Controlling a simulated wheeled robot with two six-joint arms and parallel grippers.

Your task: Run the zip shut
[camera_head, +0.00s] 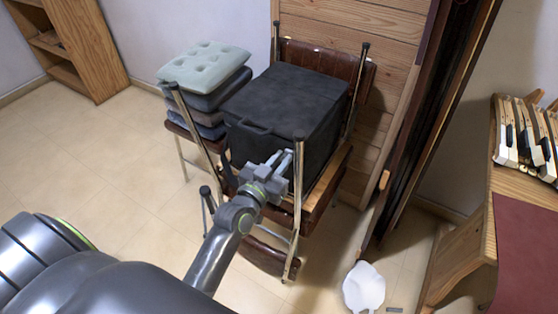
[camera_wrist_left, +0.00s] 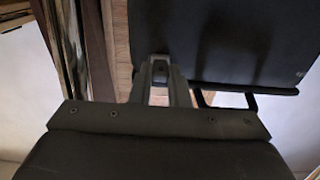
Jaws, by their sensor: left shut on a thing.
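A black soft case (camera_head: 285,100) with a flat lid and a carry handle on its front sits on a brown chair. My left gripper (camera_head: 288,157) reaches the front of the case, near its right front corner just below the lid edge. In the left wrist view the fingers (camera_wrist_left: 160,70) are close together against the edge of the dark case (camera_wrist_left: 240,40). They are shut on the zip pull, which is small and mostly hidden between them. The zip line itself is too dark to make out. My right gripper is in neither view.
A stack of cushions (camera_head: 205,68) stands left of the case. The chair's metal posts (camera_head: 299,190) rise close beside my left gripper. A wooden panel (camera_head: 345,40) is behind. The floor at left is clear.

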